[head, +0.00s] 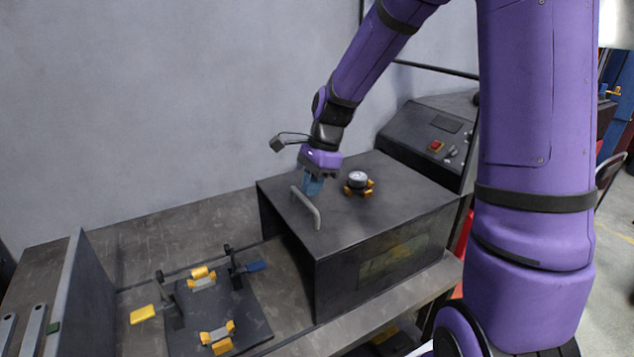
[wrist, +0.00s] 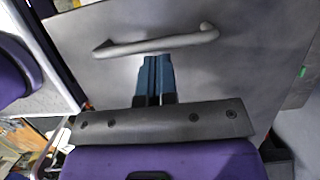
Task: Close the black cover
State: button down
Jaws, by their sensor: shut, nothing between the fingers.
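The black cover (head: 345,225) is a dark box with a window in its front side, standing right of a fixture plate and leaving that plate exposed. A grey bar handle (head: 309,208) is fixed on its top near the left edge. The handle also crosses the top of the wrist view (wrist: 155,42). My gripper (head: 312,190) is above the cover top, right beside the handle. Its blue fingers (wrist: 156,60) are shut together and empty, with the tips close to the bar. I cannot tell whether they touch it.
The dark fixture plate (head: 252,317) holds yellow-and-metal brackets (head: 217,337) and toggle clamps (head: 176,312). A round gauge (head: 358,180) on yellow feet sits on the cover top. A control panel (head: 432,137) stands behind right. An upright dark panel (head: 80,300) is at the left.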

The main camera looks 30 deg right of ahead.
jog(key=s+a, duration=0.1)
jog(key=a, duration=4.1)
jog(key=shift+s+a, duration=0.3)
jog(key=shift+a, duration=0.1)
